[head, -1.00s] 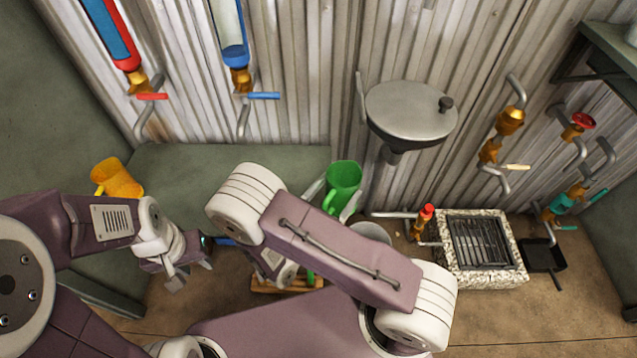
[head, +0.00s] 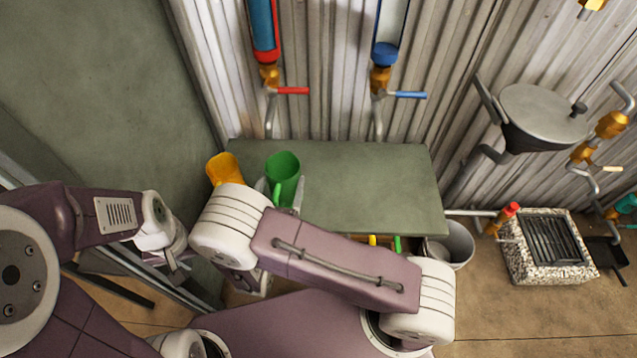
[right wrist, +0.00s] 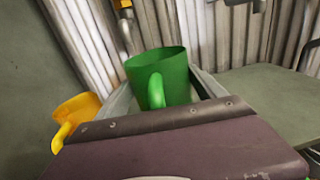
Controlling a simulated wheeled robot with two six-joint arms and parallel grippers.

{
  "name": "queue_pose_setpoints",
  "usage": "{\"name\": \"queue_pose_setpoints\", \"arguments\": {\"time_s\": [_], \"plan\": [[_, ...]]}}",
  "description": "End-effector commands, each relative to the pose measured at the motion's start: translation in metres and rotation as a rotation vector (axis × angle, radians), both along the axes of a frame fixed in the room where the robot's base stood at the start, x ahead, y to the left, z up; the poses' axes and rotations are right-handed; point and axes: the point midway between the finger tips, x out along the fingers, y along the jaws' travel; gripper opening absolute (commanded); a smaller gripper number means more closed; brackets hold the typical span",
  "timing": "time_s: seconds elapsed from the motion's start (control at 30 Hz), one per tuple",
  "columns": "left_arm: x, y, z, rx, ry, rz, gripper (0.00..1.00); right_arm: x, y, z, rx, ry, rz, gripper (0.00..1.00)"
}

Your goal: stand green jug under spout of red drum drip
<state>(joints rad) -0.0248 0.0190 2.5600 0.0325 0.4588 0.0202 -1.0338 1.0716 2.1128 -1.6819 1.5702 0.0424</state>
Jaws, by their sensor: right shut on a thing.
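The green jug (head: 284,168) is in my right gripper (head: 287,200), upright. In the right wrist view the jug (right wrist: 160,75) sits between the two fingers, its handle toward the camera. The red drum drip (head: 263,30) hangs on the wall, with a brass valve, a red lever and a grey spout (head: 270,118). In the head view the jug shows below and slightly right of this spout, over the left part of the green shelf (head: 365,180). Whether it touches the shelf is hidden. My left gripper (head: 174,262) is low at left, away from the jug; its jaw opening is unclear.
An orange jug (head: 222,168) stands close to the left of the green jug. A blue drum drip (head: 385,55) with a blue lever hangs to the right. The shelf's middle and right are clear. A bucket (head: 455,245) and a stone grill (head: 550,245) stand on the floor at right.

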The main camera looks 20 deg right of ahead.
Motion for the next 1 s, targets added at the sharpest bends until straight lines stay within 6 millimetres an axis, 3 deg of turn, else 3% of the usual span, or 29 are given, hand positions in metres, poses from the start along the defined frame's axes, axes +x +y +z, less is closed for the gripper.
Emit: {"name": "queue_pose_setpoints", "arguments": {"time_s": [0.1,0.2,0.47,1.0], "plan": [[0.000,0.000,0.002,0.000,0.000,0.000,0.36,0.001,0.029,0.005,-0.002,-0.007,0.081,0.35],[0.000,0.000,0.002,0.000,0.000,0.000,0.36,0.001,0.039,0.007,-0.003,-0.010,0.111,0.35],[0.000,0.000,-0.006,0.000,0.000,0.000,0.36,0.001,0.041,-0.001,-0.003,-0.010,0.116,0.35],[0.000,0.000,-0.058,0.000,0.000,0.000,0.36,0.001,0.040,-0.055,-0.003,-0.010,0.114,0.35]]}}
